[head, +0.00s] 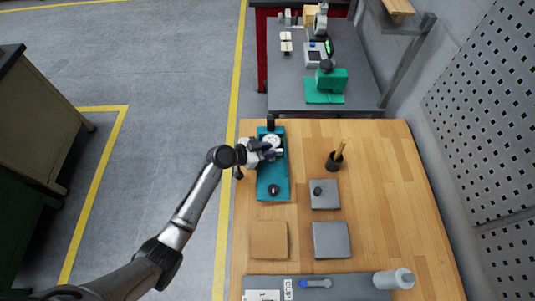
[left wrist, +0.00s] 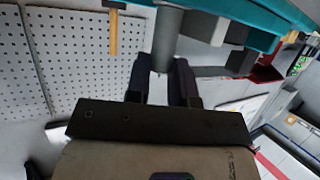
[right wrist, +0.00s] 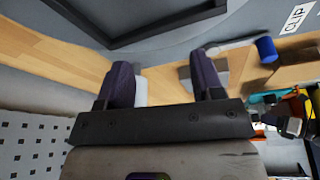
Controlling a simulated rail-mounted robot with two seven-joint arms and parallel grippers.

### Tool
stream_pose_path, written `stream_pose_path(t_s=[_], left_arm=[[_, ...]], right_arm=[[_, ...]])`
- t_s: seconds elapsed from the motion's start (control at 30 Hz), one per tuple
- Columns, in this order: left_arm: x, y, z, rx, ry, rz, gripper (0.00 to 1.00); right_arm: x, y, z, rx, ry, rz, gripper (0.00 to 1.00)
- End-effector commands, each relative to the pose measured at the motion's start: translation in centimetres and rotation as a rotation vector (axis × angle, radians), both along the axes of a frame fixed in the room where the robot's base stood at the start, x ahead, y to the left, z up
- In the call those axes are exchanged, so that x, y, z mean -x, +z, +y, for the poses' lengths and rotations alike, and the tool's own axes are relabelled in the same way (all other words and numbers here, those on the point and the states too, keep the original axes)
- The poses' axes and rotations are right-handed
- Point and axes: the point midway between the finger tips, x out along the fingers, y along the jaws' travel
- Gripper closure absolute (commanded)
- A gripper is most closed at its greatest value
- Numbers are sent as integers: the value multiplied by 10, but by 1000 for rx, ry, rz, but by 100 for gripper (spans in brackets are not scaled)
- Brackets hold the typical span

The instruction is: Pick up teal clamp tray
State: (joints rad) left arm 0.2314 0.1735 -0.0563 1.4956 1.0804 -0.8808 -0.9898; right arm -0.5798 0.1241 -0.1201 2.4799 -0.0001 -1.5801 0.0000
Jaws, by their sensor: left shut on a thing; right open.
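The teal clamp tray (head: 272,180) lies along the left side of the wooden table, with a black knob (head: 273,190) near its front end and a round pale part around its middle. My left gripper (head: 272,152) reaches over it from the left. In the left wrist view the left fingers (left wrist: 163,72) are closed on a grey cylindrical post (left wrist: 168,35) that seems to belong to the tray, whose teal edge (left wrist: 272,12) shows above. I cannot tell whether the tray is off the table. My right gripper (right wrist: 156,85) is open and empty in the right wrist view.
A black cup with a wooden-handled tool (head: 333,161), grey blocks (head: 331,240) and a brown pad (head: 268,239) are on the table. A grey mat (head: 345,286) and white bottle (head: 394,279) are at the front. A green stand (head: 330,82) is on the rear bench.

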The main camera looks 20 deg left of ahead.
Motion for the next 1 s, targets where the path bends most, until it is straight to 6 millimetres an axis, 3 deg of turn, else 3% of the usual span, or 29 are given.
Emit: stream_pose_path(t_s=[0.6, 1.0], left_arm=[[19, 56, -88, 1, -2, -7, 100], [25, 71, -113, 1, 4, -5, 100]], right_arm=[[0, 5, 2, -5, -4, 0, 39], [0, 5, 2, -5, -4, 1, 39]])
